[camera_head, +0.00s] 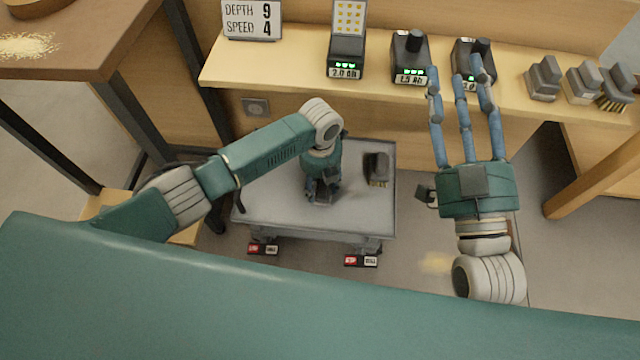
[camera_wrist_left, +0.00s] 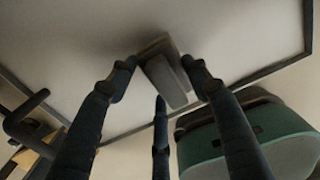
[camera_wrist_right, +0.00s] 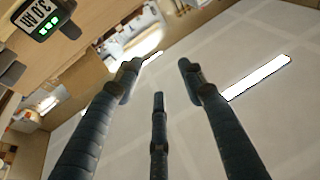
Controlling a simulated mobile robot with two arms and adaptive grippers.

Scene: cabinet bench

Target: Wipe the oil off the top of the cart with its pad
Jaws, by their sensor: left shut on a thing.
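The cart (camera_head: 270,207) has a flat grey top and stands low in the middle of the head view. My left gripper (camera_head: 322,190) points down at the cart top and is shut on a grey block-shaped pad (camera_wrist_left: 166,72). In the left wrist view the pad sits between the fingertips, at or very near the cart top; contact cannot be told. A faint dark smudge shows to the right of the pad; whether it is oil or shadow is unclear. My right gripper (camera_head: 462,82) is open and empty, raised right of the cart with its fingers towards the shelf.
A dark brush (camera_head: 376,168) stands on the cart's right side. The shelf (camera_head: 290,65) behind holds battery chargers (camera_head: 410,60) and several brush-like blocks (camera_head: 543,78). A brown table (camera_head: 70,50) is at upper left.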

